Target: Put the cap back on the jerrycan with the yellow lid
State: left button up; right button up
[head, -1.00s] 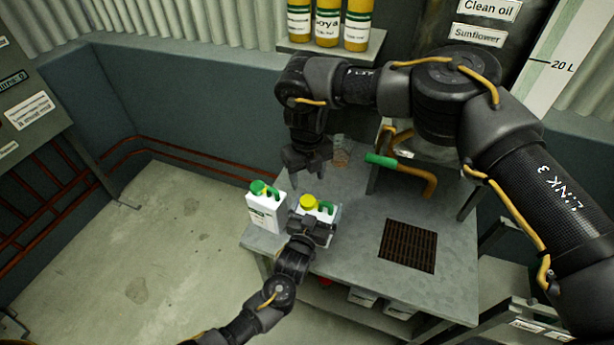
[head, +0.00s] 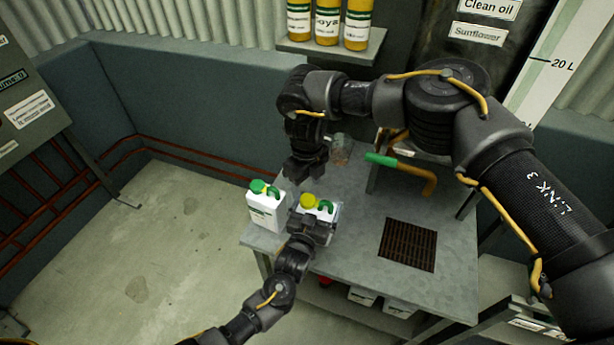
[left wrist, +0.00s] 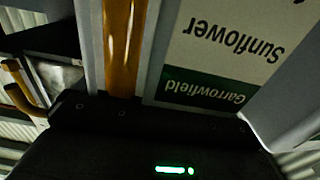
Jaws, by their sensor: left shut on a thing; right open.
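The white jerrycan (head: 325,214) with the yellow lid (head: 308,200) and a green handle stands on the metal table. My left gripper (head: 312,229) is shut on this can from the front, hiding much of its front. The yellow lid shows at the can's top left; I cannot tell whether it is seated on the neck. In the left wrist view the can's label (left wrist: 225,50) reads Sunflower upside down, beside an amber strip (left wrist: 124,45). My right gripper (head: 306,180) is open, above and behind the can, apart from the lid. I see nothing between its fingers.
A second white jerrycan (head: 265,208) with a green lid stands close on the left. A bent pipe with a green grip (head: 400,168) stands at the back. A dark grate (head: 408,245) lies at the right of the table (head: 350,262). Bottles (head: 327,22) stand on a shelf behind.

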aim_at(307, 199)
jog(key=shift+f, duration=2.6)
